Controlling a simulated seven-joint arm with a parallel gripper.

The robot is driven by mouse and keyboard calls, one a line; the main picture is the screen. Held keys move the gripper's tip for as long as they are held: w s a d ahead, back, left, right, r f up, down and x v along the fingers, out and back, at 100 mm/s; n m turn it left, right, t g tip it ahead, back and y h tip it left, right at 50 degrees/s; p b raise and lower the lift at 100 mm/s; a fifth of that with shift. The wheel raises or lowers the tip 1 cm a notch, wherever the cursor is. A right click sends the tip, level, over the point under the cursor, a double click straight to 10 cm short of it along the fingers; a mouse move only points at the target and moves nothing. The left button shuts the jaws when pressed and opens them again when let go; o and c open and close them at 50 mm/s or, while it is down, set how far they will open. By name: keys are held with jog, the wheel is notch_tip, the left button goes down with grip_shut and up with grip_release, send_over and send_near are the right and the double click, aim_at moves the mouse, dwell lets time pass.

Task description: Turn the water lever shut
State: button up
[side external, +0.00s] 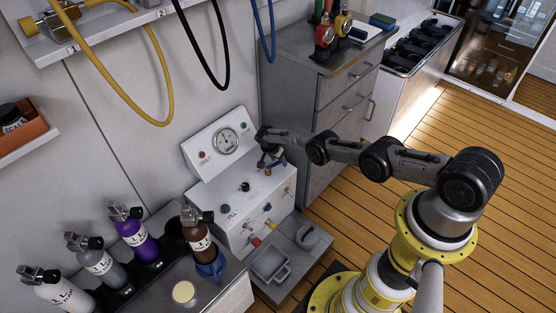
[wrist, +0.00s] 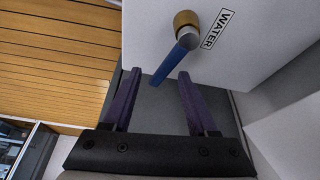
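The water lever has a blue handle (wrist: 175,60) and a round brass hub (wrist: 186,20), on a white panel face beside a WATER label (wrist: 215,29). In the wrist view the handle slants down and left from the hub, its free end between my gripper's tips (wrist: 159,74). The two purple fingers are apart, with a gap visible on both sides of the handle; I cannot tell how deep it sits between them. In the side view my gripper (side external: 271,159) points down near the right end of the white fill panel (side external: 212,197); the lever is hard to make out there.
A gauge (side external: 226,141) stands on the panel's back. Several bottles stand at lower left, including a purple one (side external: 138,238). A grey drawer cabinet (side external: 320,105) stands close behind my gripper.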

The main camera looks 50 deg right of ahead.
jog(key=shift+w+r, duration=0.1)
jog(key=shift+r, duration=0.05)
jog(key=shift+a+r, duration=0.2)
jog(key=shift+r, duration=0.15)
jog(key=shift+a+r, duration=0.1)
jog(key=shift+a, duration=0.15)
jog(key=a, duration=0.3)
jog(key=s+a, duration=0.1)
jog(key=a, duration=0.3)
jog(key=s+a, duration=0.1)
jog(key=a, duration=0.3)
jog(key=shift+a, duration=0.25)
